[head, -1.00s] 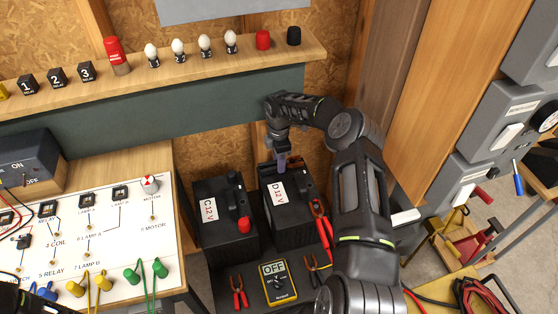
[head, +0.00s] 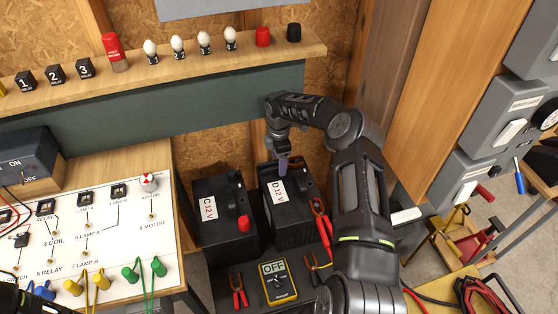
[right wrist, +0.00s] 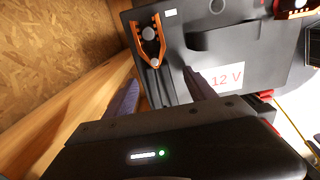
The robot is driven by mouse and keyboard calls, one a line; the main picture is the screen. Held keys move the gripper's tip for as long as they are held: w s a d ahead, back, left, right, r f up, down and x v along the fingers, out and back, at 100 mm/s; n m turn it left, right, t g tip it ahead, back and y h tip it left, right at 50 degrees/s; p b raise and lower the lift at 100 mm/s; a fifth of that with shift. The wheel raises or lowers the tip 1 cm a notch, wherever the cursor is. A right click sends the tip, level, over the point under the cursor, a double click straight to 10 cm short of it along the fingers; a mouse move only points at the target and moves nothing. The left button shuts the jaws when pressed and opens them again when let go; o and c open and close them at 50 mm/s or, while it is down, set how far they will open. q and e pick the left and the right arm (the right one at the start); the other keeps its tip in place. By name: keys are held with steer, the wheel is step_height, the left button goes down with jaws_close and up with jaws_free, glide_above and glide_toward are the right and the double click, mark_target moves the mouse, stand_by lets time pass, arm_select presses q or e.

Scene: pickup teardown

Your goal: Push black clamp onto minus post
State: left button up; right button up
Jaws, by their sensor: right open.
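Battery D (head: 290,212) stands on the black stand, its label reading 12 V. My right gripper (head: 282,166) is over the back part of its top. In the head view my gripper and arm hide this clamp.
Battery C (head: 222,225) stands close on the left with a red cap (head: 244,223). A red clamp (head: 320,222) is at battery D's right side. A wooden wall stands behind.

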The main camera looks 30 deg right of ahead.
steer(key=shift+r, duration=0.15)
step_height(320, 180, up, 7)
steer(key=p, duration=0.2)
steer(key=shift+r+p, duration=0.2)
steer(key=shift+p, duration=0.15)
steer(key=shift+s, duration=0.1)
stand_by(0.5)
